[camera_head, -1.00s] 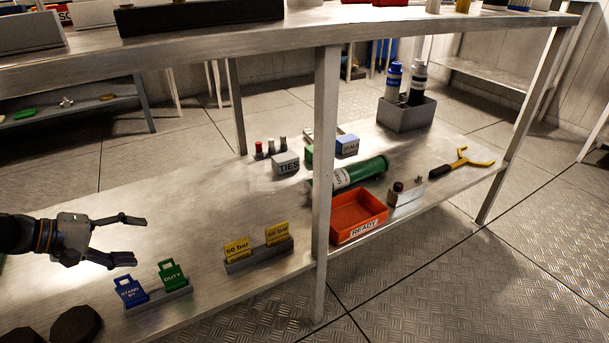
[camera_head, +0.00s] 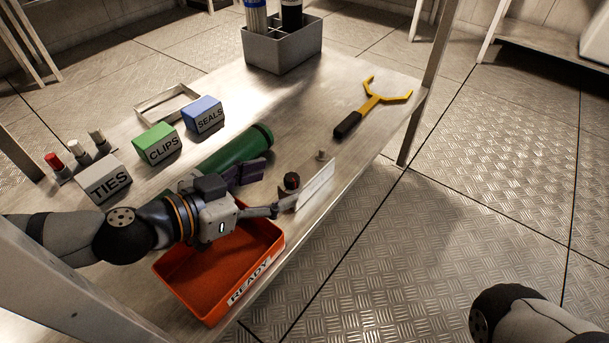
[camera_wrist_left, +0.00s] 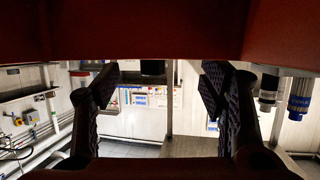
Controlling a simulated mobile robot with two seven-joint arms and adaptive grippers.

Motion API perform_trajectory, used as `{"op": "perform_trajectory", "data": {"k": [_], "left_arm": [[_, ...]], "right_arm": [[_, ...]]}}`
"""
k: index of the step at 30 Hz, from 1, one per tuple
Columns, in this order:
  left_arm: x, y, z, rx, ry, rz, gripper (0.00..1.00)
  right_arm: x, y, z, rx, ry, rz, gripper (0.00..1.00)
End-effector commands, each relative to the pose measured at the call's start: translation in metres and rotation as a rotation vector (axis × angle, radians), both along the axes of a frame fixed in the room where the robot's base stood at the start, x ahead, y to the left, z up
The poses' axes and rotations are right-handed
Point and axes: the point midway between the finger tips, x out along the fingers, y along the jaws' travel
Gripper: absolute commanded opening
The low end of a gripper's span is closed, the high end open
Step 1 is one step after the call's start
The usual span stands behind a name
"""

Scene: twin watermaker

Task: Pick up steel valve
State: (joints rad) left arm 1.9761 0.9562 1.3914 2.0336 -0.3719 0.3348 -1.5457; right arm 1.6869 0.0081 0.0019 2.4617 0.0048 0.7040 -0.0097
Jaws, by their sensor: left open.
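A small steel-coloured piece (camera_head: 321,155) stands at the far end of a pale narrow holder (camera_head: 316,184). I cannot tell for certain that it is the steel valve. A dark-knobbed piece (camera_head: 291,181) stands at the holder's near end. My left gripper (camera_head: 272,187) is open and points right, its fingertips just left of the dark-knobbed piece; I cannot tell whether they touch anything. In the left wrist view the two fingers (camera_wrist_left: 165,100) stand wide apart with nothing between them. My right gripper is out of view; only part of that arm shows at bottom right.
An orange READY tray (camera_head: 275,236) lies below my left gripper, a green cylinder (camera_head: 236,150) behind it. TIES (camera_head: 108,182), CLIPS (camera_head: 158,144) and SEALS (camera_head: 205,114) boxes stand left. A yellow-ended tool (camera_head: 374,103) and grey bottle caddy (camera_head: 282,50) are farther back. Shelf legs flank the shelf.

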Motion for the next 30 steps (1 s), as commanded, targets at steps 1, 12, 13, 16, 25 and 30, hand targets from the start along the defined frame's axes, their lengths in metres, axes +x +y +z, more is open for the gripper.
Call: {"op": "perform_trajectory", "data": {"k": [1, 12, 13, 16, 25, 30], "left_arm": [[0.004, -0.005, -0.003, 0.0, -0.002, -0.002, 0.65], [0.041, -0.051, -0.021, -0.001, 0.001, 0.0, 0.65], [0.042, -0.052, -0.021, 0.0, 0.0, 0.0, 0.65], [0.042, -0.052, -0.02, 0.0, 0.0, 0.0, 0.65], [0.042, -0.052, -0.02, -0.001, 0.001, 0.0, 0.19], [0.042, -0.052, -0.021, 0.0, 0.001, 0.0, 0.0]], "right_arm": [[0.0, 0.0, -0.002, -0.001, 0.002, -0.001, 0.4], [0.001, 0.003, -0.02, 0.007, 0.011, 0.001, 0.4], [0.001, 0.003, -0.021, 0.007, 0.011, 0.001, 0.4], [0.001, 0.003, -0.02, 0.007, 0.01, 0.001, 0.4], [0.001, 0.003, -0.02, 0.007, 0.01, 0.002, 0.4], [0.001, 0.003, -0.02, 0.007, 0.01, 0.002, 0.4]]}}
